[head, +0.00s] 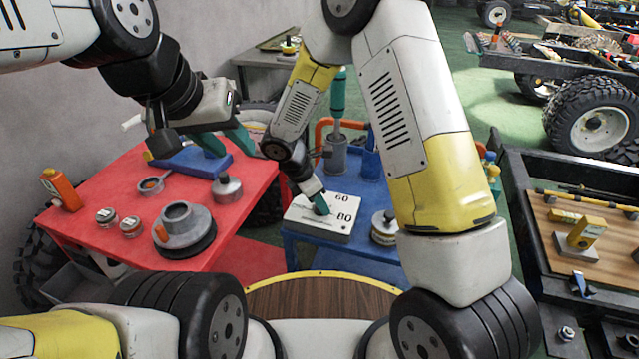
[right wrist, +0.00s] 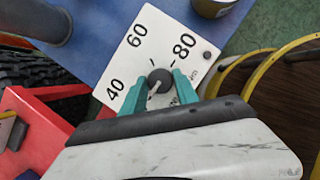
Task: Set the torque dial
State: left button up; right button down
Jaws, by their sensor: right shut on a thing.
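The torque dial is a white box (head: 318,222) on the blue table, with a scale printed on top. In the right wrist view its face (right wrist: 172,30) shows 40, 60 and 80 around a small dark round knob (right wrist: 160,80). A pale pointer line on the knob appears to point down-left, away from 60 and 80. My right gripper (head: 320,203) is over the box; in its wrist view its teal fingers (right wrist: 158,88) are shut on the knob from both sides. My left gripper (head: 226,142) hangs over the back of the red table, teal fingers apart, apparently empty.
The red table (head: 110,190) holds a grey round fixture (head: 183,228), small tins and an orange block (head: 62,188). On the blue table (head: 378,195), a round can (head: 384,228) stands right of the dial box and a grey cup with a teal-handled tool (head: 337,150) behind.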

jog(key=c, duration=0.9)
grip_release()
jog(key=shift+c, duration=0.2)
jog(key=v, duration=0.7)
jog(key=shift+a+r, duration=0.2)
jog(key=shift+r, duration=0.15)
